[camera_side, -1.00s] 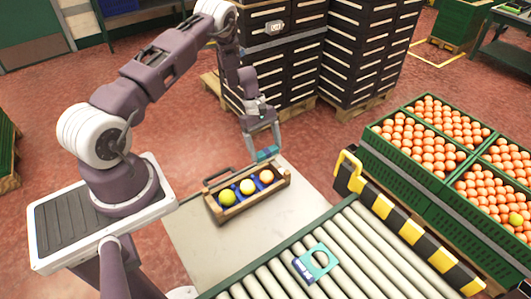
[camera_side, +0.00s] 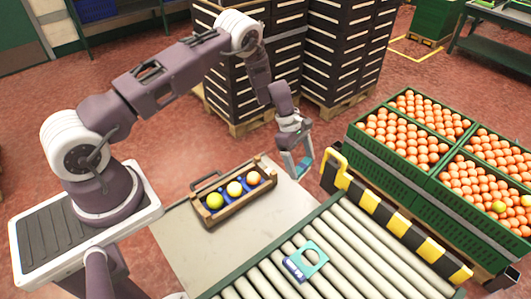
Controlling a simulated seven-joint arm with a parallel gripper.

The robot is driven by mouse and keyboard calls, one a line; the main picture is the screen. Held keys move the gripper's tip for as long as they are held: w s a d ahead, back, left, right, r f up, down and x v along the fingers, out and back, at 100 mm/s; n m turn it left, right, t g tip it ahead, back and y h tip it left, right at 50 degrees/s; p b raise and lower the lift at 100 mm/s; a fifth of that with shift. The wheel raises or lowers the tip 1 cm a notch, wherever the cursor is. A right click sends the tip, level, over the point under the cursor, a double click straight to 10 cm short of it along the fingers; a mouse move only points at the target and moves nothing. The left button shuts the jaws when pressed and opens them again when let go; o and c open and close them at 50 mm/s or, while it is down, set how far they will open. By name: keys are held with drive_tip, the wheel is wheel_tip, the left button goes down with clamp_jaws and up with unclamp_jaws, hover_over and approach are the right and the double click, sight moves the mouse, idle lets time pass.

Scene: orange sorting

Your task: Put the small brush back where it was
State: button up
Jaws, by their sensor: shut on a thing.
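My gripper (camera_side: 298,163) is in the side view, right of the fruit tray and above the far right part of the grey table (camera_side: 178,236).
A wooden tray (camera_side: 238,212) with three fruits in blue holders stands on the table. A teal gauge with a round hole (camera_side: 314,253) lies on the roller conveyor (camera_side: 345,232). A yellow-black barrier (camera_side: 398,223) and green crates of oranges (camera_side: 398,172) stand at the right.

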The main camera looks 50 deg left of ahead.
drive_tip(key=d+n+t, duration=0.1)
drive_tip(key=d+n, duration=0.2)
drive_tip(key=d, duration=1.7)
drive_tip(key=shift+w+d+f, duration=0.1)
drive_tip(key=shift+f, duration=2.55)
drive_tip(key=shift+f, duration=0.7)
drive_tip(key=o, duration=1.3)
drive_tip(key=shift+o, duration=0.2)
drive_tip(key=shift+r, duration=0.1)
wheel_tip(320, 180, up, 8)
